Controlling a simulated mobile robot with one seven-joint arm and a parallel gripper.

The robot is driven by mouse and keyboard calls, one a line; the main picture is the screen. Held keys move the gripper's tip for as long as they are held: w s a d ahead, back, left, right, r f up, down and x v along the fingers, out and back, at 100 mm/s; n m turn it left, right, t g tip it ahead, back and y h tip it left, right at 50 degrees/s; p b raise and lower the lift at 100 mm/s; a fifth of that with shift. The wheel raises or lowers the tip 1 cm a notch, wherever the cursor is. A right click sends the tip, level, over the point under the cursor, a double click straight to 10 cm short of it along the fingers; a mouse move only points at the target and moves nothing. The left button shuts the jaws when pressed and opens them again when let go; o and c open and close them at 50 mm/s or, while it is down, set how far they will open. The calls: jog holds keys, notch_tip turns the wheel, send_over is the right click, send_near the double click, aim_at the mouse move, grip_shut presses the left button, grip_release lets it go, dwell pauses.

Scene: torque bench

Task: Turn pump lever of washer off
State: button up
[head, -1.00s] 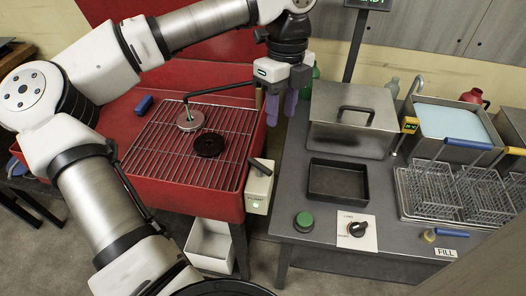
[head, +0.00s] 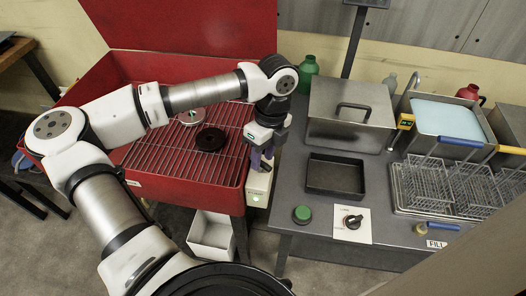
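The washer is a red basin (head: 190,184) with a raised red lid and a wire grate, at the left of the bench. A cream pump box (head: 259,181) is on its right front corner, with a small green light glowing on its face. The finger gap is too small and covered to tell open from shut.
A dark round part (head: 210,139) and a metal disc (head: 191,117) lie on the grate. On the grey bench to the right are a lidded metal box (head: 350,115), a black tray (head: 336,175), a green button (head: 302,214), a rotary switch (head: 353,221) and wire baskets (head: 430,185).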

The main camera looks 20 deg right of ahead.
jog(key=shift+f, duration=0.2)
grip_shut()
